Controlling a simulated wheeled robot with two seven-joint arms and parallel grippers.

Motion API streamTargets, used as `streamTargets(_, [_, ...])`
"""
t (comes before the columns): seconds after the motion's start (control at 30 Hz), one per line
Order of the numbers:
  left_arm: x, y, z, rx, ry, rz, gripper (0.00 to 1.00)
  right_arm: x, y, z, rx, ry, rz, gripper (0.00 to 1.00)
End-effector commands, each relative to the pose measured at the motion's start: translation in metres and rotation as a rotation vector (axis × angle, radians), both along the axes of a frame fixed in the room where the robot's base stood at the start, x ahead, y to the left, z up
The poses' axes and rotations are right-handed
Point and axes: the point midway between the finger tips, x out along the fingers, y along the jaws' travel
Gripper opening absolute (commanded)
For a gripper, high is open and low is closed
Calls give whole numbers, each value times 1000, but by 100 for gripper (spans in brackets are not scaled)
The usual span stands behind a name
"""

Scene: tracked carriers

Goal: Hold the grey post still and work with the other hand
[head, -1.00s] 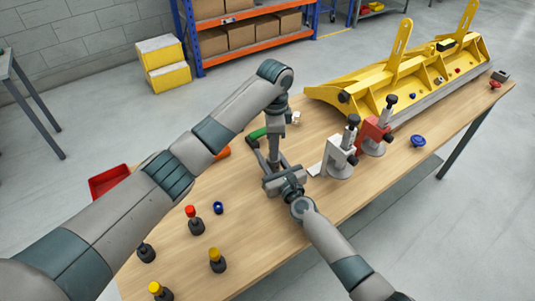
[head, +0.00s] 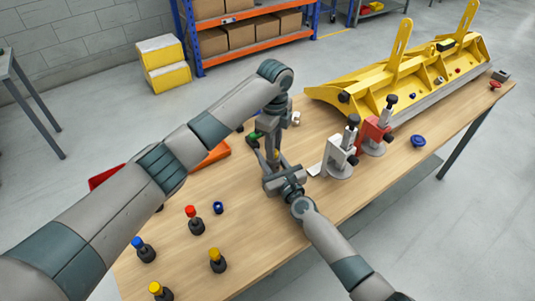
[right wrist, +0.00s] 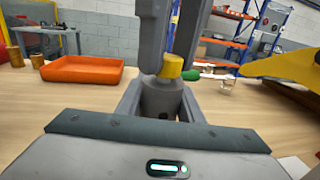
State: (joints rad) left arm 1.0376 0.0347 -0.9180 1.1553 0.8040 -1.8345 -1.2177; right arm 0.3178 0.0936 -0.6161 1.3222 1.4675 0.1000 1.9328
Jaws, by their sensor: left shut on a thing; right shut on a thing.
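The grey post (right wrist: 161,101) stands between the fingers of my right gripper (right wrist: 160,108) in the right wrist view, with a yellow cap (right wrist: 173,66) on top, slightly tilted in the picture. My right gripper is shut on the post, and in the head view it (head: 274,163) is over the middle of the table. My left gripper (head: 270,143) comes down from above and is shut on the yellow cap. Its grey fingers (right wrist: 171,58) partly hide the cap in the right wrist view. Whether the cap is loose on the post cannot be told.
Dark posts with red (head: 195,221), blue (head: 143,250) and yellow caps (head: 216,260) stand at the front left, by a small blue piece (head: 218,208). An orange tray (head: 213,155) lies behind my left arm. White (head: 339,157) and red (head: 373,136) clamps stand close on the right.

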Motion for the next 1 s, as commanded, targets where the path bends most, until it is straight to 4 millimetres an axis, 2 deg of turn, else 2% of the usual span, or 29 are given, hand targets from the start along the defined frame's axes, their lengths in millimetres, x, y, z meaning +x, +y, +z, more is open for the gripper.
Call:
streamTargets(0.17, [1, 1, 1, 2, -3, -202, 6, 0, 0, 0, 0, 1, 1, 0])
streamTargets(0.2, [1, 0, 1, 0, -1, -193, 32, 0, 0, 0, 0, 1, 1, 0])
streamTargets(0.27, [0, 0, 1, 0, -1, -190, 44, 0, 0, 0, 0, 1, 0, 0])
streamTargets(0.67, [0, 0, 3, 0, -1, -187, 44, 0, 0, 0, 0, 1, 0, 0])
streamTargets(0.87, [1, 0, 20, -1, -3, -186, 44, 0, 0, 0, 0, 1, 0, 0])
streamTargets(1.0, [1, 0, 41, -1, -3, -188, 44, 0, 0, 0, 0, 1, 0, 0])
